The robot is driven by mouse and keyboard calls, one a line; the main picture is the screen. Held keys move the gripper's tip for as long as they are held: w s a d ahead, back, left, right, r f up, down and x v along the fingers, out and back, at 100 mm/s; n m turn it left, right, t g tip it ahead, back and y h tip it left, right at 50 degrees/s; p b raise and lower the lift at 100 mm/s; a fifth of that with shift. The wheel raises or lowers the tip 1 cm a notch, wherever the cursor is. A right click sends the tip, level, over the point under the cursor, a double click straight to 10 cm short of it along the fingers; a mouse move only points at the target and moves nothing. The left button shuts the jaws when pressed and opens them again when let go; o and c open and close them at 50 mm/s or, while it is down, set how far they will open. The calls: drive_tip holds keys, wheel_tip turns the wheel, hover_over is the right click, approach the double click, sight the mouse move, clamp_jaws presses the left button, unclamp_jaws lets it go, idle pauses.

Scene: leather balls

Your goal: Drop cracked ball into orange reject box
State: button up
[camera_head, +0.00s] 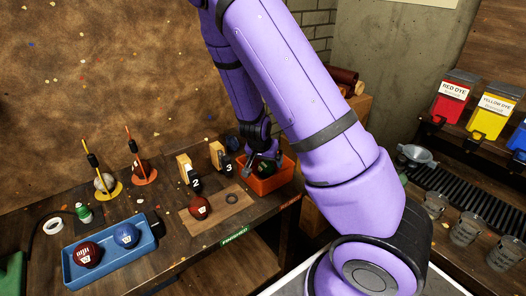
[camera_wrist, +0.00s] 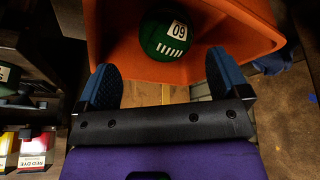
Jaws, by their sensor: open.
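The orange box (camera_head: 264,186) stands at the right end of the workbench. A green ball (camera_wrist: 163,35) with a white number label and white bars lies inside it; no crack can be made out. The box's orange wall (camera_wrist: 110,30) fills the top of the wrist view. My gripper (camera_head: 262,158) is over the box. In the wrist view its blue-padded fingers (camera_wrist: 167,78) are spread apart with nothing between them, and the ball lies beyond the tips, apart from them.
A dark red ball (camera_head: 200,207) rests on a wooden board left of the box. A blue tray (camera_head: 140,258) holds a red and a blue ball. Number blocks 2 and 3 and two pointed stands with balls are behind. Dye containers (camera_head: 493,112) and glasses stand at right.

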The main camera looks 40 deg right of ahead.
drive_tip(key=s+a+r+n+t+y, duration=0.1)
drive_tip(key=s+a+r+n+y, duration=0.35)
drive_tip(key=r, duration=0.75)
drive_tip(key=s+a+r+n+y, duration=0.15)
drive_tip(key=s+a+r, duration=0.45)
drive_tip(key=r, duration=0.6)
drive_tip(key=s+r+n+t+h, duration=0.2)
drive_tip(key=s+r+n, duration=0.2)
drive_tip(key=s+r, duration=0.7)
drive_tip(key=s+a, duration=0.1)
drive_tip(key=s, duration=0.3)
drive_tip(key=shift+r, duration=0.35)
